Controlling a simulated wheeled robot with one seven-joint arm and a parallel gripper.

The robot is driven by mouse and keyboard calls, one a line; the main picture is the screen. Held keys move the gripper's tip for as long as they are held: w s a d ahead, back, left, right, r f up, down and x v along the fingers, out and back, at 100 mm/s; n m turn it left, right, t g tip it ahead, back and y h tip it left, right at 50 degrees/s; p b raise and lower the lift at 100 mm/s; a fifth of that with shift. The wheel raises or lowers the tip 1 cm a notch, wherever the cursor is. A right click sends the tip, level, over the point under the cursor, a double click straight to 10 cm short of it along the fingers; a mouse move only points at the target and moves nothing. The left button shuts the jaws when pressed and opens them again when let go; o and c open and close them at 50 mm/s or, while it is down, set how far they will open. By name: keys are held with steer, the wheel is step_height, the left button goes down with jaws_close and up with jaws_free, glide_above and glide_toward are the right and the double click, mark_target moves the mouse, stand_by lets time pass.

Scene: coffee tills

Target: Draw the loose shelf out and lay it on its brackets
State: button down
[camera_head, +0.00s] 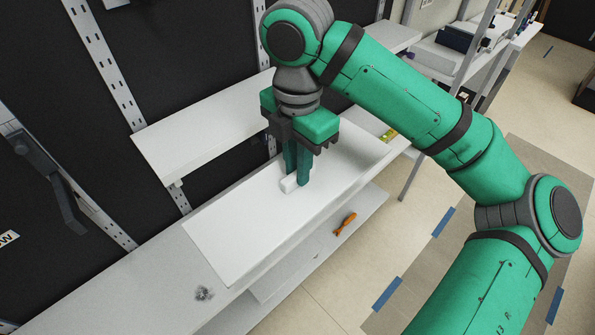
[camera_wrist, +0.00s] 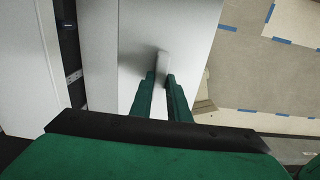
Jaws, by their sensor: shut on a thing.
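The loose shelf (camera_head: 232,235) is a flat white board with a small raised white grip block (camera_head: 289,184) on top. It lies level on or just above the long light worktop; I cannot tell whether they touch. My gripper (camera_head: 297,181) points down and is shut on the block, one finger on each side. In the wrist view the block (camera_wrist: 163,64) stands between my fingertips (camera_wrist: 160,78), with the board (camera_wrist: 125,95) beneath. Slotted metal uprights (camera_head: 103,58) run up the black wall. A bracket end (camera_head: 176,184) shows under the wall shelf; other brackets are hidden or unclear.
A white wall shelf (camera_head: 185,138) sits behind the board. The worktop (camera_head: 130,290) carries a dark scribble-like tangle (camera_head: 204,293) at front. An orange-handled tool (camera_head: 345,223) lies on a lower shelf. A shelving rack stands back right. Floor at right is open, with blue tape marks.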

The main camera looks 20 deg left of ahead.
steer(key=shift+r, duration=2.55)
steer(key=shift+a, duration=0.1)
